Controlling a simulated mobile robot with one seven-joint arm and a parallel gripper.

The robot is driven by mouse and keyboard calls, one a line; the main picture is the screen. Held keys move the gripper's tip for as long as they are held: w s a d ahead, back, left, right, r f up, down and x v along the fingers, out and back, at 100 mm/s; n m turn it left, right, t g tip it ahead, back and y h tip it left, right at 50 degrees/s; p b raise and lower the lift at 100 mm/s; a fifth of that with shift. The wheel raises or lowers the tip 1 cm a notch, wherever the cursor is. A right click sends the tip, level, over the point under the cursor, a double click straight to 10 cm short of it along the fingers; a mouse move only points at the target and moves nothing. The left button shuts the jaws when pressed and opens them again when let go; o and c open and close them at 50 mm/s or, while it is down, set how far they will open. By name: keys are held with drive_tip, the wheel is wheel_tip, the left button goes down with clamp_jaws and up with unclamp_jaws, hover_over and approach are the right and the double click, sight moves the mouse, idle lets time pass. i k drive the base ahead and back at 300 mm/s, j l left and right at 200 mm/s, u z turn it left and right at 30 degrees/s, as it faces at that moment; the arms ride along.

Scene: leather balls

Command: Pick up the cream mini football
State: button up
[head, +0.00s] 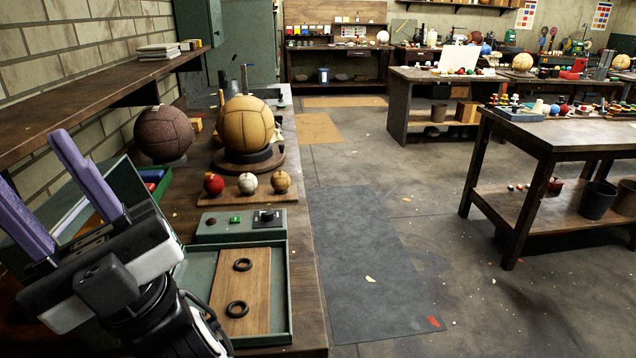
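The cream mini football (248,184) is a small off-white ball. It sits in the middle of a row on a wooden strip (207,200) on the bench, between a red mini ball (213,184) and a tan mini ball (280,181). My gripper (32,162) is at the lower left with its two purple fingers wide apart. Nothing shows between the fingers. It is raised over the near left of the bench, apart from the cream ball and to its left.
A large tan ball (246,124) on a round stand and a dark brown ball (163,133) stand behind the row. A grey control box (218,229) and a green tray (283,318) with two black rings lie in front. A wooden shelf (80,103) overhangs the left.

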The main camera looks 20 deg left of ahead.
sight(246, 182)
drive_tip(key=i+l+z, duration=0.15)
drive_tip(key=z, duration=0.25)
drive_tip(key=i+z, duration=0.4)
drive_tip(key=i+u, duration=0.15)
drive_tip(key=i, duration=0.45)
drive_tip(key=i+l+u, duration=0.1)
drive_tip(key=i, duration=0.45)
drive_tip(key=i+u, duration=0.4)
drive_tip(key=i+l+u, duration=0.15)
drive_tip(key=i+u, duration=0.25)
drive_tip(key=i, duration=0.25)
drive_tip(key=i+u, duration=0.1)
drive_tip(key=u, duration=1.9)
drive_tip(key=i, duration=0.45)
